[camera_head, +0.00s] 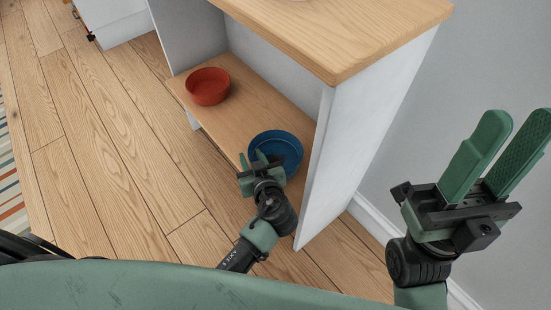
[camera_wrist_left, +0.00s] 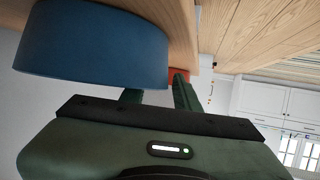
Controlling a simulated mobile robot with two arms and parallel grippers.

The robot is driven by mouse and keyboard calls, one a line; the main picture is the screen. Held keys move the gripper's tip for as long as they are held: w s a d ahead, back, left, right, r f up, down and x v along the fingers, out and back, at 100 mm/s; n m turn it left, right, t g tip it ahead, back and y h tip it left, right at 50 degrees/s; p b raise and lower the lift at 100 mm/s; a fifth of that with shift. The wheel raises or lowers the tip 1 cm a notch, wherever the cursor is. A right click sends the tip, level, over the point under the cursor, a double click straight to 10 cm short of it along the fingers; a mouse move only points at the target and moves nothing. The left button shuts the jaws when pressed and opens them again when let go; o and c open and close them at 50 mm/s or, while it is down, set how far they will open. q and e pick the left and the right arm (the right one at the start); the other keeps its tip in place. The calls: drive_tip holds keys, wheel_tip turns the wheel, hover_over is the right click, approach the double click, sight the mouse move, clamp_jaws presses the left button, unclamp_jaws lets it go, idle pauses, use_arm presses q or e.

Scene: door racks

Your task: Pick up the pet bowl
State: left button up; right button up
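Two round bowls stand on the wooden lower shelf (camera_head: 232,125) of a white-sided unit, a blue bowl (camera_head: 285,144) and a red bowl (camera_head: 207,86); I cannot tell which is the pet bowl. My left gripper (camera_head: 254,160) is at the near left edge of the blue bowl, fingers apart. In the left wrist view, the blue bowl (camera_wrist_left: 95,45) is close and large at upper left, and it hides the tip of one finger of the left gripper (camera_wrist_left: 157,93). Whether they touch is unclear. The red bowl (camera_wrist_left: 179,75) shows small beyond. My right gripper (camera_head: 515,120) is open and empty at the right.
The unit's wooden top (camera_head: 345,35) overhangs the shelf, and its white side panel (camera_head: 365,125) stands right of the blue bowl. A grey wall is at the right. The wooden floor (camera_head: 110,150) at left is clear, with a striped rug (camera_head: 10,185) at the edge.

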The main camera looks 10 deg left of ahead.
use_arm(q)
clamp_jaws()
idle(1.3)
